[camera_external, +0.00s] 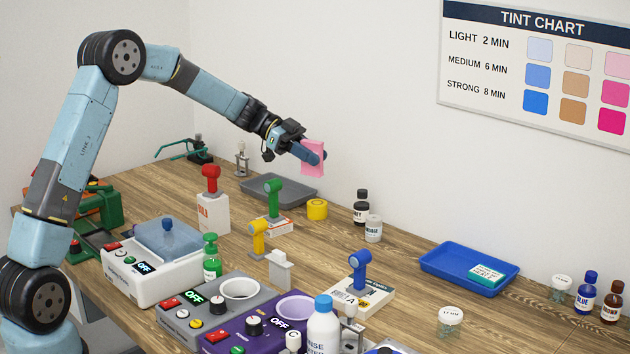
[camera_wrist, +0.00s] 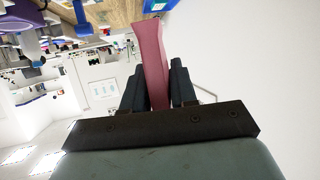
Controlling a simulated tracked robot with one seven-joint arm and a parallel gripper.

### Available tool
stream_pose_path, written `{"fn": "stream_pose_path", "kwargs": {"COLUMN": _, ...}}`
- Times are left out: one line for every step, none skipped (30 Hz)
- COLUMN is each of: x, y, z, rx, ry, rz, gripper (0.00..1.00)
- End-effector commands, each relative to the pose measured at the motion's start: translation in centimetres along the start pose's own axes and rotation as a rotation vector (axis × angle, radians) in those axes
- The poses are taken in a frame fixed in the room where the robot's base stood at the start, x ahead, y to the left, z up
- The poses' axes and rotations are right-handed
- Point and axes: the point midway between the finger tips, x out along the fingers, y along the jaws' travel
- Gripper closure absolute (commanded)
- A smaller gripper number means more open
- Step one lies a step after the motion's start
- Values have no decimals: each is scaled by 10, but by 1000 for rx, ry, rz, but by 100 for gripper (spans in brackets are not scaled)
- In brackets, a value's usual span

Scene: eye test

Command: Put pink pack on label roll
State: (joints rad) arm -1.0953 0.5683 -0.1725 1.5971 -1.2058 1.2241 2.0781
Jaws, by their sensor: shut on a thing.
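The pink pack (camera_external: 309,166) is a thin, flat pink piece held in the air. My gripper (camera_external: 314,155) is shut on it, with a blue finger on each side. In the wrist view the pack (camera_wrist: 150,52) stands up between the two dark fingers of my gripper (camera_wrist: 157,82) and reaches beyond their tips. A short yellow roll (camera_external: 317,210), which looks like the label roll, sits on the wooden table below the pack in the external view. The pack is clearly apart from it. The roll cannot be made out in the wrist view.
An empty grey tray (camera_external: 262,191) lies left of the roll. A blue tray (camera_external: 447,258) holds a teal-and-white pack (camera_external: 486,274). Bare table lies between bottles and blue tray.

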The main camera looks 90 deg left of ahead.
Motion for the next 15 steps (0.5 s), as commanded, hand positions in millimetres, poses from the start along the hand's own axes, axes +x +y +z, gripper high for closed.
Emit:
{"fn": "stream_pose_path", "kwargs": {"x": -20, "y": 0, "z": 8, "rx": -11, "ry": 0, "rz": -24, "gripper": 100}}
{"fn": "stream_pose_path", "kwargs": {"x": -29, "y": 0, "z": 12, "rx": -16, "ry": 0, "rz": -35, "gripper": 100}}
{"fn": "stream_pose_path", "kwargs": {"x": -41, "y": 1, "z": 18, "rx": -22, "ry": 0, "rz": -49, "gripper": 100}}
{"fn": "stream_pose_path", "kwargs": {"x": -49, "y": 2, "z": 21, "rx": -25, "ry": 1, "rz": -59, "gripper": 100}}
{"fn": "stream_pose_path", "kwargs": {"x": -56, "y": 2, "z": 25, "rx": -29, "ry": 1, "rz": -68, "gripper": 100}}
{"fn": "stream_pose_path", "kwargs": {"x": -65, "y": 4, "z": 29, "rx": -34, "ry": 1, "rz": -78, "gripper": 100}}
{"fn": "stream_pose_path", "kwargs": {"x": -71, "y": 4, "z": 32, "rx": -37, "ry": 1, "rz": -86, "gripper": 100}}
{"fn": "stream_pose_path", "kwargs": {"x": -76, "y": 5, "z": 34, "rx": -39, "ry": 1, "rz": -92, "gripper": 100}}
{"fn": "stream_pose_path", "kwargs": {"x": -81, "y": 6, "z": 36, "rx": -42, "ry": 1, "rz": -99, "gripper": 100}}
{"fn": "stream_pose_path", "kwargs": {"x": -85, "y": 6, "z": 38, "rx": -44, "ry": 1, "rz": -103, "gripper": 100}}
{"fn": "stream_pose_path", "kwargs": {"x": -88, "y": 7, "z": 39, "rx": -46, "ry": 1, "rz": -107, "gripper": 100}}
{"fn": "stream_pose_path", "kwargs": {"x": -90, "y": 7, "z": 41, "rx": -47, "ry": 1, "rz": -110, "gripper": 100}}
{"fn": "stream_pose_path", "kwargs": {"x": -91, "y": 6, "z": 42, "rx": -47, "ry": 2, "rz": -112, "gripper": 100}}
{"fn": "stream_pose_path", "kwargs": {"x": -91, "y": 4, "z": 43, "rx": -48, "ry": 2, "rz": -113, "gripper": 100}}
{"fn": "stream_pose_path", "kwargs": {"x": -90, "y": 1, "z": 45, "rx": -49, "ry": 2, "rz": -113, "gripper": 100}}
